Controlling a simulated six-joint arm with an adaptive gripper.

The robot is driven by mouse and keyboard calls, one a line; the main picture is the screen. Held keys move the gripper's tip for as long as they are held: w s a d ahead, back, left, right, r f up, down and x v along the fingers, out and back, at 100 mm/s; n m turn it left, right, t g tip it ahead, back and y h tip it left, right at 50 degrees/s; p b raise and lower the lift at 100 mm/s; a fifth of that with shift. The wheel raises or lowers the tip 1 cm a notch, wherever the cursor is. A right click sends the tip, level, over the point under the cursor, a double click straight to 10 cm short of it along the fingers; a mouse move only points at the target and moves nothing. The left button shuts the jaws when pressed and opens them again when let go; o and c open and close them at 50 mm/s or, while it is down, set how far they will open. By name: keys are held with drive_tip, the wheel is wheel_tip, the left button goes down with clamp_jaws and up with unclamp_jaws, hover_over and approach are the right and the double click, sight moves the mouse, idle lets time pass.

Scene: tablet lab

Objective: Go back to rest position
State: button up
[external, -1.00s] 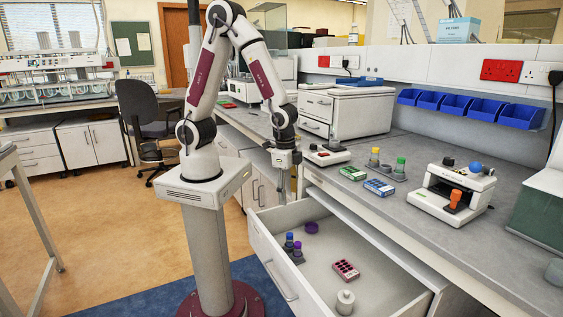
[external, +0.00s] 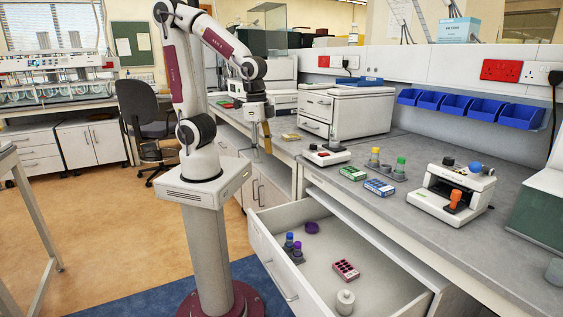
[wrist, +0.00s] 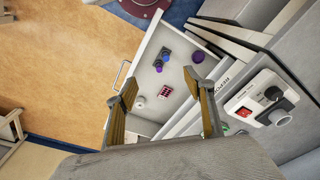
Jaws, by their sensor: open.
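My gripper (external: 262,136) hangs from my raised arm in the external view, beside the left end of the bench and above the open drawer's level. In the wrist view its two tan-lined fingers (wrist: 162,84) are spread wide with nothing between them. The open drawer (wrist: 150,58) lies below it, apart from the fingers; the drawer also shows in the external view (external: 322,245).
The drawer holds blue- and purple-capped vials (external: 293,247), a purple round piece (external: 311,227), a pink rack (external: 345,270) and a white weight-like piece (external: 345,302). Green (external: 352,173) and blue (external: 379,187) boxes and a white device (external: 452,195) stand on the bench.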

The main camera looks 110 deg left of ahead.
drive_tip(key=s+r+t, duration=0.3)
drive_tip(key=r+t, duration=0.1)
drive_tip(key=r, duration=0.6)
drive_tip(key=shift+s+a+r+n+t, duration=0.15)
drive_tip(key=shift+s+r+n+t, duration=0.15)
drive_tip(key=shift+s, duration=0.1)
